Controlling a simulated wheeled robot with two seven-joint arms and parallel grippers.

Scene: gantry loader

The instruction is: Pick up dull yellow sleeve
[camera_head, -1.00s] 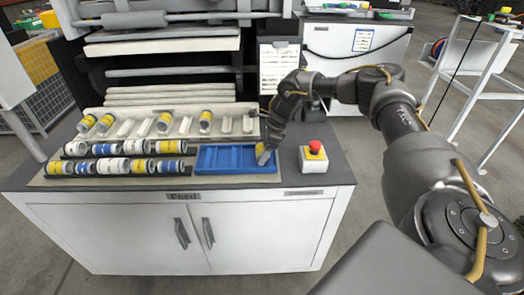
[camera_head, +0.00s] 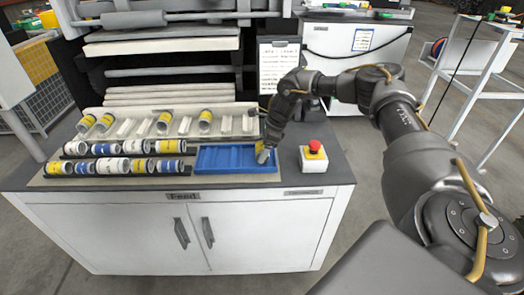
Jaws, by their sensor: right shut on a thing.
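My right gripper (camera_head: 264,146) reaches down from the right over the right end of the blue tray (camera_head: 225,160). It is shut on a dull yellow sleeve (camera_head: 261,154), which shows as a small yellow and grey piece at the fingertips. The gripper hides part of the sleeve, and I cannot tell whether the sleeve touches the tray. The rest of the blue tray looks empty. My left gripper is not in view.
Two rows of white, yellow and blue sleeves (camera_head: 137,147) lie left of the tray. A pale rack (camera_head: 185,127) behind holds several yellow-banded sleeves. A red button on a white box (camera_head: 313,160) stands close right of the tray. A clipboard sheet (camera_head: 279,68) stands behind.

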